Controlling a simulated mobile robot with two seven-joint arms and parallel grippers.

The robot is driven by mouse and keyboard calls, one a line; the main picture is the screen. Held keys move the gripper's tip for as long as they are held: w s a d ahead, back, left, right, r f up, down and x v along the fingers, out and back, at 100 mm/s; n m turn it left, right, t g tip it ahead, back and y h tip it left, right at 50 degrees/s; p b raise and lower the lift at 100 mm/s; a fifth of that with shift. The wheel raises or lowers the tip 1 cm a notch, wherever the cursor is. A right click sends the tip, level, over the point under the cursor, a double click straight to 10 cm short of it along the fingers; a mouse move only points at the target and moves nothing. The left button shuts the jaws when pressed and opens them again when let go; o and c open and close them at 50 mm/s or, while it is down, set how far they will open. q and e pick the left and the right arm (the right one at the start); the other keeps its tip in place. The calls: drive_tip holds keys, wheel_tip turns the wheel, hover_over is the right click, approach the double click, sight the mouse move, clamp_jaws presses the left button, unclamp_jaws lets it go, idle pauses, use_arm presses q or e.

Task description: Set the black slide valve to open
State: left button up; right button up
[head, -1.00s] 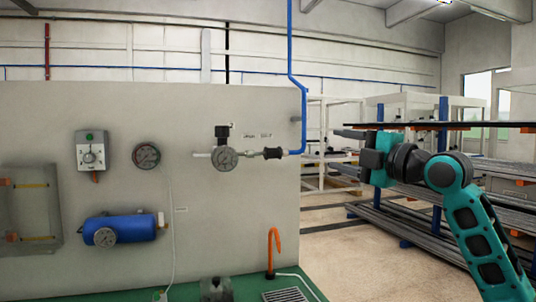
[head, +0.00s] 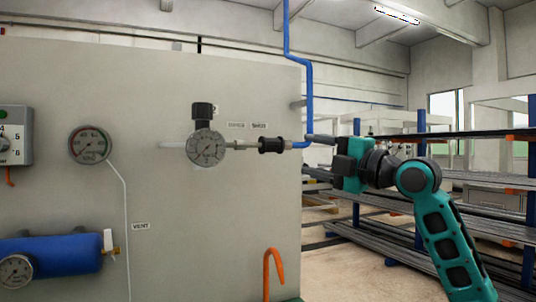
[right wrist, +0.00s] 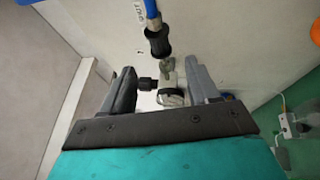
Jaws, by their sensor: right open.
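The black slide valve (head: 271,145) is a dark ribbed sleeve on the horizontal pipe, right of the round gauge (head: 206,148), in the head view. Two small labels (head: 248,125) sit above the pipe, too blurred to read surely. My right gripper (head: 322,155) is to the right of the valve, apart from it, near the panel's right edge. In the right wrist view its two fingers are spread with nothing held. There the black sleeve (right wrist: 157,42) appears beyond the fingertips, below the blue pipe (right wrist: 152,8). My left gripper is out of view.
The grey panel (head: 200,230) also carries a red-rimmed gauge (head: 90,145), a blue cylinder (head: 55,256) and a knob box (head: 12,135). An orange hook (head: 272,268) stands below the valve. Storage racks (head: 400,210) are behind my right arm.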

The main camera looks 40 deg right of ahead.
sight(277, 146)
drive_tip(key=w+p, duration=0.1)
drive_tip(key=w, duration=0.2)
drive_tip(key=w+r+p, duration=0.1)
drive_tip(key=w+p, duration=0.1)
drive_tip(key=w, duration=0.2)
drive_tip(key=w+a+r+p, duration=0.1)
drive_tip(key=w, duration=0.3)
drive_tip(key=shift+w+r+p, duration=0.1)
drive_tip(key=shift+w+p, duration=0.05)
drive_tip(key=shift+p, duration=0.25)
drive_tip(key=shift+w, duration=0.2)
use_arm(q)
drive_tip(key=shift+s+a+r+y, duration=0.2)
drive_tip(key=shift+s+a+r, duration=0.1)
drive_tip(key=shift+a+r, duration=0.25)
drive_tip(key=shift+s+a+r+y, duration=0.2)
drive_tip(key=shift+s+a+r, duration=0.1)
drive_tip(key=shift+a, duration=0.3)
use_arm(e)
drive_tip(key=shift+w+a, duration=0.1)
drive_tip(key=shift+w, duration=0.05)
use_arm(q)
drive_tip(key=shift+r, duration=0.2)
use_arm(e)
clamp_jaws()
